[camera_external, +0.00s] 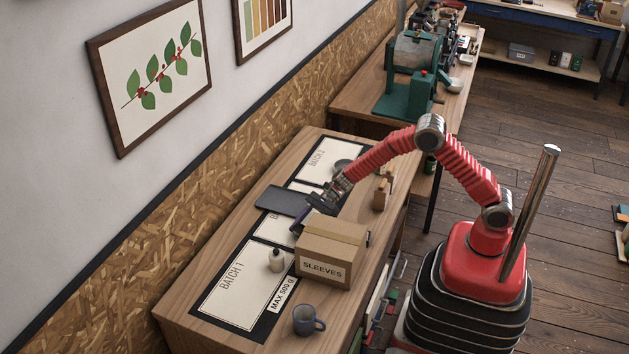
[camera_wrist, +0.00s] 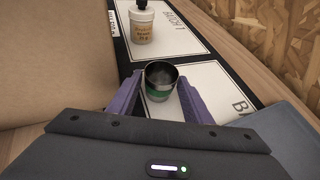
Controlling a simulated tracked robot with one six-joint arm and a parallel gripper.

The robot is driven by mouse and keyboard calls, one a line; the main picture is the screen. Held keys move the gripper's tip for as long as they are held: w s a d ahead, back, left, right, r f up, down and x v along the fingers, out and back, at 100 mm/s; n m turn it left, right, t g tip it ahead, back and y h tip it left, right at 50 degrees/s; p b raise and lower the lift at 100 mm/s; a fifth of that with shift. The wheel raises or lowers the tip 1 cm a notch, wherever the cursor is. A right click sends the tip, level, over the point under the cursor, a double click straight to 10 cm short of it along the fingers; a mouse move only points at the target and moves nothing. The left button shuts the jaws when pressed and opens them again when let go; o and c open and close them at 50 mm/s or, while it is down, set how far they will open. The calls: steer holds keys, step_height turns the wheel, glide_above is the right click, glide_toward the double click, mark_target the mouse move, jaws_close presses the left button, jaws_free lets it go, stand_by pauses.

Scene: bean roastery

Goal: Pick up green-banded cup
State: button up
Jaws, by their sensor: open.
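The green-banded cup (camera_wrist: 161,88) is dark with a green band and a pale lower part, and it stands upright on a white batch card in the wrist view. My gripper (camera_wrist: 160,80) is open, with one purple finger on each side of the cup. I cannot tell whether either finger touches it. In the external view my gripper (camera_external: 301,219) is low over the table behind the cardboard box, and the cup is hidden there.
The cardboard box (camera_external: 331,253) labelled SLEEVES stands close beside my gripper and fills the left of the wrist view. A small white bottle (camera_external: 277,261) stands on the Batch 1 card. A dark flat slab (camera_external: 283,201) lies behind my gripper.

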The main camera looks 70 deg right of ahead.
steer(key=shift+x, duration=0.9)
steer(key=shift+c, duration=0.4)
steer(key=c, duration=0.7)
step_height(320, 180, up, 18)
stand_by(0.4)
